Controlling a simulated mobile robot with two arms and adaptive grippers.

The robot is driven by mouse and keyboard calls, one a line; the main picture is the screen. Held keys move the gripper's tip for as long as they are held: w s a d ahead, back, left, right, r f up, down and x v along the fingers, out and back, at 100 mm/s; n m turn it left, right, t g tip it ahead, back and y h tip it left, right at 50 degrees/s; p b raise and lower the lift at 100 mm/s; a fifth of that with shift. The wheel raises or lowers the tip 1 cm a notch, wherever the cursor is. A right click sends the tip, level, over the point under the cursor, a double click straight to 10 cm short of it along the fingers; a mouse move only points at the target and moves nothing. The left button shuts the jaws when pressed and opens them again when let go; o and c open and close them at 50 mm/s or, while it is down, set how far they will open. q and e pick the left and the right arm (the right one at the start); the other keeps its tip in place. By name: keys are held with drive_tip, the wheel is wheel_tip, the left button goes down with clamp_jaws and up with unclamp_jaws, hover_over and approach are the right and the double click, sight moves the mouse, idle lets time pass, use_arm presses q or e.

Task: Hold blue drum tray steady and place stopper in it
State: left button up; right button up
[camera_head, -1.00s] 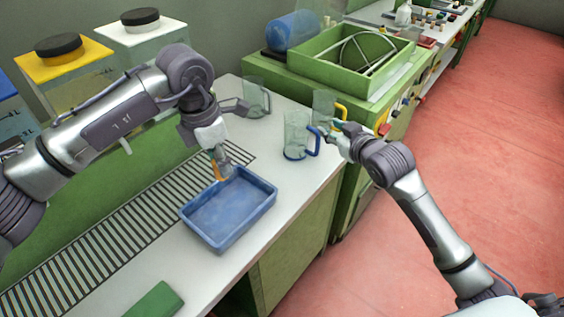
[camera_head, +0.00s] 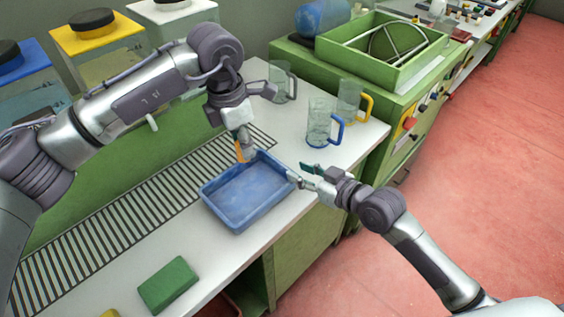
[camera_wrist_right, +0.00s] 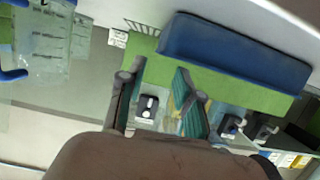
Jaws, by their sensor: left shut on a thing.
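The blue tray (camera_head: 236,222) lies on the white counter and looks empty in the head view. It also shows at the top right of the right wrist view (camera_wrist_right: 235,50). My right gripper (camera_head: 303,176) is at the tray's right corner, just above or beside the rim. Its fingers (camera_wrist_right: 160,98) are apart in the right wrist view, with no object clearly between them.
A glass mug with a blue handle (camera_head: 319,125), one with a yellow handle (camera_head: 348,98) and a grey-handled mug (camera_head: 283,82) stand behind the tray. A green block (camera_head: 168,284) lies in front. A slatted drain (camera_head: 120,215) runs left of the tray.

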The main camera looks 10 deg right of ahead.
sight(280, 164)
drive_tip(key=x, duration=0.7)
drive_tip(key=shift+w+a+f, duration=0.15)
drive_tip(key=shift+w, duration=0.05)
clamp_jaws()
